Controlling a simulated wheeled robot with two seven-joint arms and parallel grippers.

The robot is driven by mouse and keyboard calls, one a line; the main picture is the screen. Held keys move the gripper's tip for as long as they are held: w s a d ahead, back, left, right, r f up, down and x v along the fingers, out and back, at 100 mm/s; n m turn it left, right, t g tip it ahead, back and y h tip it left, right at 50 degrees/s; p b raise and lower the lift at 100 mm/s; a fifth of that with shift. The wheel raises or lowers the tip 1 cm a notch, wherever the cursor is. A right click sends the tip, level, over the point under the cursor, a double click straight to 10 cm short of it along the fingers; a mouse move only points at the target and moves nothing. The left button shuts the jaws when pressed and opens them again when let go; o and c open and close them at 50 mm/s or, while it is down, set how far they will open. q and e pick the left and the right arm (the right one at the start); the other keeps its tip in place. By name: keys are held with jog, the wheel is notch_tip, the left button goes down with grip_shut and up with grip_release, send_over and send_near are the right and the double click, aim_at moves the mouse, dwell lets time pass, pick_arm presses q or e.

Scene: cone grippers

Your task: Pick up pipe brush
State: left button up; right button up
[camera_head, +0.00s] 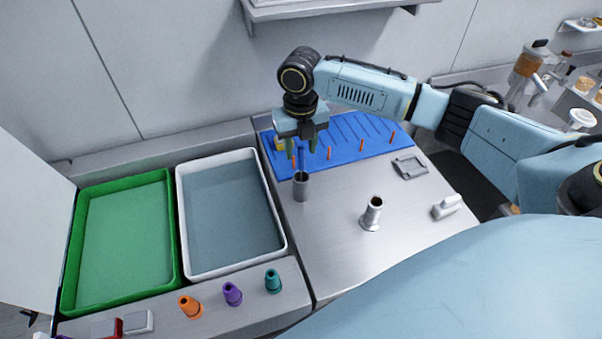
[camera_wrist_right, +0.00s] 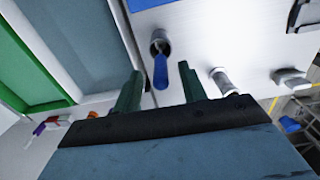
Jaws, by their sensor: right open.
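The pipe brush (camera_head: 301,160) stands upright in a grey metal cup (camera_head: 301,188) on the steel counter, with its blue handle up. Its bristle end is hidden inside the cup. My right gripper (camera_head: 301,148) is open just above the cup, with its green fingers pointing down. In the right wrist view, the blue handle (camera_wrist_right: 160,70) shows in the gap between the two fingers (camera_wrist_right: 160,78), and neither finger visibly touches it. I cannot tell how deep the handle sits between them. My left gripper is not in view.
A blue pegboard (camera_head: 350,130) with orange pegs lies behind the cup. A white-rimmed bin (camera_head: 282,232) and a green tray (camera_head: 174,225) are at the left. Orange, purple and teal cones (camera_head: 273,281) stand in front. A metal cylinder (camera_head: 372,212) stands to the right.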

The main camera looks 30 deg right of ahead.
aim_at(301, 168)
jog(key=f, duration=0.4)
jog(key=shift+s+p, duration=0.2)
jog(key=shift+p, duration=0.15)
jog(key=shift+f, duration=0.45)
grip_shut()
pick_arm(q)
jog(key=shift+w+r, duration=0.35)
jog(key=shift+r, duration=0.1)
